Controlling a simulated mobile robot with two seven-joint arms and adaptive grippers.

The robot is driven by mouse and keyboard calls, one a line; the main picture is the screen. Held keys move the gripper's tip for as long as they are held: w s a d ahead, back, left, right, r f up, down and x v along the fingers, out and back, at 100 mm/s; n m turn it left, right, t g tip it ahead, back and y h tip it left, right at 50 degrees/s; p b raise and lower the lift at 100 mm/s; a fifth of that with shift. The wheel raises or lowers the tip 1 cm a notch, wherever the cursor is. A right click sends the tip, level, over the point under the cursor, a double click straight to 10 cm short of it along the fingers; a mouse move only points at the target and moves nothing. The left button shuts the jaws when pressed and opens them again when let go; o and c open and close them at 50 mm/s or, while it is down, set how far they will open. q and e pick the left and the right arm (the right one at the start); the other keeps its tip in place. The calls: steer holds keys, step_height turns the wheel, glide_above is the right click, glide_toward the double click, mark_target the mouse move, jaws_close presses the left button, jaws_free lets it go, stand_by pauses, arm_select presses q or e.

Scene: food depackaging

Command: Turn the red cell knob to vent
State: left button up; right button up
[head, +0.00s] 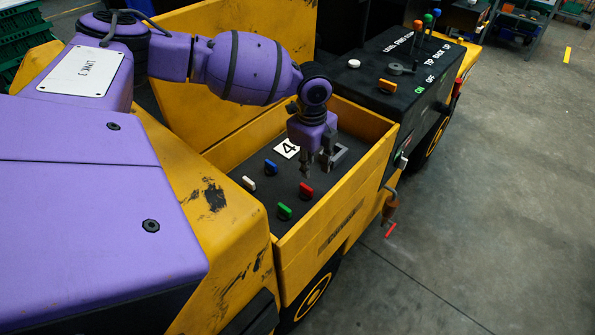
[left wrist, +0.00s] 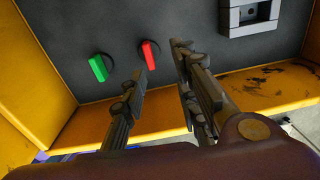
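The red knob (head: 306,190) stands on the dark panel in the yellow box, at the right end of its row. It also shows in the left wrist view (left wrist: 150,54), an upright red bar on a dark round base. My left gripper (head: 317,166) points down over the panel, just behind the red knob in the head view. Its fingers are apart with nothing between them. In the left wrist view, the red knob appears beyond the fingertips (left wrist: 160,60), close to the left finger, with no clear contact. My right gripper is not in view. No vent label is readable.
A green knob (head: 284,211), a blue knob (head: 271,167) and a white knob (head: 248,183) stand close by.

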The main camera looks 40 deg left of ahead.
mark_target(306, 187)
arm_select(q)
steer(key=shift+s+a, duration=0.25)
steer(key=shift+s, duration=0.2)
steer(key=shift+s+a+f+g, duration=0.1)
steer(key=shift+s+f+g, duration=0.05)
steer(key=shift+f+g, duration=0.15)
step_height(306, 187, down, 7)
steer(key=shift+s+f, duration=0.1)
steer(key=shift+f, duration=0.1)
jaws_close()
